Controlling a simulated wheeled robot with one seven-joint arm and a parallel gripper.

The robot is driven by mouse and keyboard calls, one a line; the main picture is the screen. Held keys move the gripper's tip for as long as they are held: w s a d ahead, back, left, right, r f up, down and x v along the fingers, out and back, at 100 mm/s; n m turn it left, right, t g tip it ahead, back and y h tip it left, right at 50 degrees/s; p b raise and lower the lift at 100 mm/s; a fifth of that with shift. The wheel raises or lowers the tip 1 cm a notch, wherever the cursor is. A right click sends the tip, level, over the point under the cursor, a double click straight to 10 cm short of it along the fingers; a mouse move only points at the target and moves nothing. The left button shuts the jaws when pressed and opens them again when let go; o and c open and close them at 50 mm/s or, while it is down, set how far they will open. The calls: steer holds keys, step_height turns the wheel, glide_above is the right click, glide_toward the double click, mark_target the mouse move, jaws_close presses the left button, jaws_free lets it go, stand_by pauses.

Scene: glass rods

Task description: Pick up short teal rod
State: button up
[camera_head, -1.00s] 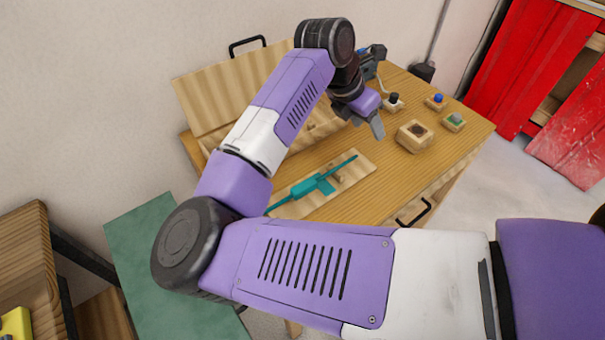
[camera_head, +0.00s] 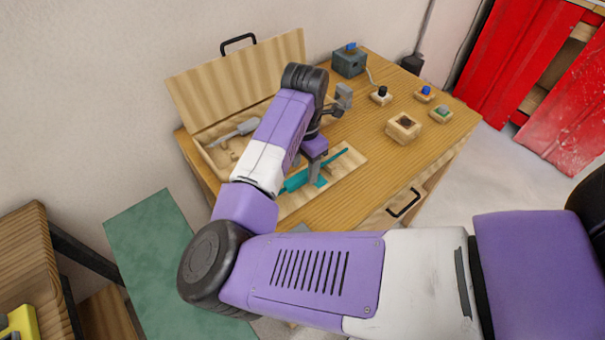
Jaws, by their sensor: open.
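Teal parts lie on a pale wooden board on the table: a thicker teal piece (camera_head: 295,182) left of my gripper and a thin teal rod (camera_head: 336,158) running to the upper right. I cannot tell for certain which part is the short rod. My gripper (camera_head: 315,176) points down over the middle of the teal parts. One grey finger shows and hides some of the teal; the other finger is hidden. The jaws are open, with no rod seen lifted. I cannot tell whether the finger touches anything.
An open wooden case (camera_head: 215,153) with a raised lid (camera_head: 240,80) stands left of my gripper, a grey item inside. A dark box (camera_head: 349,62) and small wooden blocks (camera_head: 403,127) with knobs or buttons stand behind and right. The table's right side is partly clear.

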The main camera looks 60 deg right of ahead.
steer(key=shift+f, duration=0.75)
jaws_close()
steer(key=shift+r, duration=0.1)
